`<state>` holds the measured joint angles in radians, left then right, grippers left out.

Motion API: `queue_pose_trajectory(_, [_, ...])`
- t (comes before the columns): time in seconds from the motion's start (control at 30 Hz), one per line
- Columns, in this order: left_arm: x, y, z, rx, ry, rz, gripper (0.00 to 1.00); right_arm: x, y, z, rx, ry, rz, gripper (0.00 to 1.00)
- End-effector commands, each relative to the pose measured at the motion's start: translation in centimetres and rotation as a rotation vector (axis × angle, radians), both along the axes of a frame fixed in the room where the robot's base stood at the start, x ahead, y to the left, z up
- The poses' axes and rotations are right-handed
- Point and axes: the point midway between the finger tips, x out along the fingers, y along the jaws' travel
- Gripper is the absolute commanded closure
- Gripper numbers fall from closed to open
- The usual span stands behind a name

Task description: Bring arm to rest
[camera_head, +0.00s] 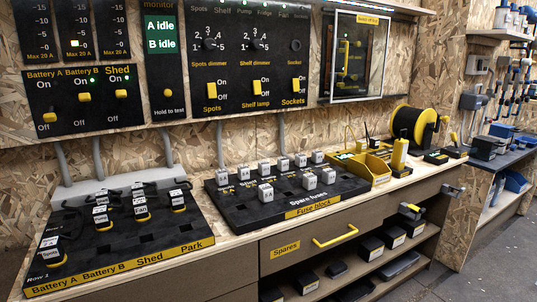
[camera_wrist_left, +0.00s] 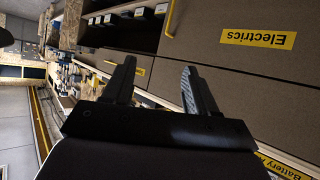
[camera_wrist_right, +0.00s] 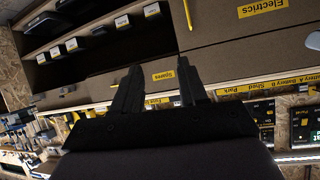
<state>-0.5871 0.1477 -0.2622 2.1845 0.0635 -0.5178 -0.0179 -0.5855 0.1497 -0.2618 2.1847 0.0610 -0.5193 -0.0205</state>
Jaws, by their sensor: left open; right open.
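My left gripper (camera_wrist_left: 158,88) shows in the left wrist view with its two fingers apart and nothing between them. My right gripper (camera_wrist_right: 158,92) shows in the right wrist view, also with fingers apart and empty. Both hang in the air in front of the drawer cabinet, whose "Electrics" drawer front (camera_wrist_left: 235,70) shows in the left wrist view and again in the right wrist view (camera_wrist_right: 225,35). Neither gripper touches anything that I can see. Neither arm shows in the head view.
On the bench stand the row board (camera_head: 115,262) with several tagged plugs and the fuse block (camera_head: 300,200) with several fuses. A yellow bin (camera_head: 368,168) and cable reel (camera_head: 414,124) are at the right. A yellow-handled "Spares" drawer (camera_head: 320,243) and open shelves lie below. Floor at right is clear.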

Motion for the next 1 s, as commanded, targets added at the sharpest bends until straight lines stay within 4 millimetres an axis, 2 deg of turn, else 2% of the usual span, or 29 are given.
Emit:
queue_pose_trajectory(0.03, [-0.2,0.4,2.2,0.008,0.011,0.008,0.43,-0.2,-0.4,2.2,-0.008,0.011,-0.008,0.57])
queue_pose_trajectory(0.6, [-2.4,4.3,10.0,0.082,0.088,0.079,0.43,-2.4,-4.3,10.0,-0.076,0.089,-0.081,0.57])
queue_pose_trajectory(0.8, [-3.0,5.3,11.3,0.098,0.104,0.095,0.43,-3.1,-5.2,11.3,-0.092,0.106,-0.097,0.57])
queue_pose_trajectory(1.0, [-3.3,5.5,11.2,0.104,0.109,0.098,0.43,-3.3,-5.5,11.2,-0.097,0.111,-0.101,0.57])
